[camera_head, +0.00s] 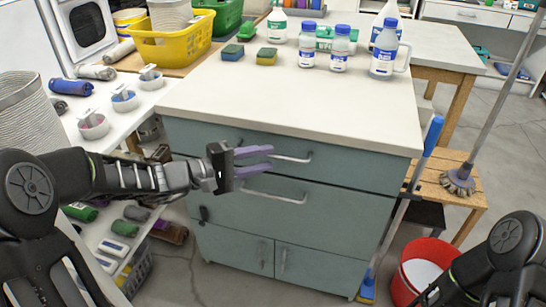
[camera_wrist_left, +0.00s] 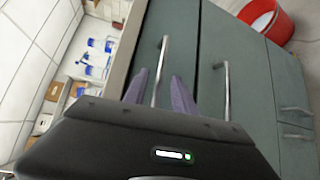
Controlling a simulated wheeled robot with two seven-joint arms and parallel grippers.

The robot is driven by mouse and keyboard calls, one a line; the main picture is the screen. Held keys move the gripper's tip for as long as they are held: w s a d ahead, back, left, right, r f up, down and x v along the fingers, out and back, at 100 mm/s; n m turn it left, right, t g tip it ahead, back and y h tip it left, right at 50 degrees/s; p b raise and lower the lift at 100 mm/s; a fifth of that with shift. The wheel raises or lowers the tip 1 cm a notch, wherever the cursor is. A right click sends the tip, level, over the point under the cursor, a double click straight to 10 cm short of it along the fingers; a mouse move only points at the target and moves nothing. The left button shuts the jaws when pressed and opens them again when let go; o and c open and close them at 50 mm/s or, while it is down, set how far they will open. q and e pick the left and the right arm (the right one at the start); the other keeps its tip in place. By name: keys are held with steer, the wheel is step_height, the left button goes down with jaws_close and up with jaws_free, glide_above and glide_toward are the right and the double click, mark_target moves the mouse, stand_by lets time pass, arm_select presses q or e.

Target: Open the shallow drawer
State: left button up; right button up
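The shallow drawer (camera_head: 350,167) is the top one of a grey-green cabinet under a white worktop, and it looks closed. Its silver bar handle (camera_head: 292,159) shows to the right of my left gripper's fingers. My left gripper (camera_head: 271,159) has purple fingers, held apart in front of the drawer. In the left wrist view the fingers (camera_wrist_left: 158,92) stand on either side of the handle (camera_wrist_left: 162,56), with gaps showing; contact cannot be told. My right gripper is not in view; only part of my right arm shows at the lower right.
Below are a deeper drawer (camera_head: 340,210) with its own handle (camera_head: 275,198) and two doors. A blue-handled tool (camera_head: 426,150) leans at the cabinet's right edge, near a red bucket (camera_head: 424,270) and a wooden stool (camera_head: 470,190). Bottles and sponges stand on the worktop (camera_head: 290,100).

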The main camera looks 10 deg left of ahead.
mark_target(270, 157)
arm_select(q)
steer(key=shift+x, duration=1.55)
steer(key=shift+c, duration=0.4)
jaws_close()
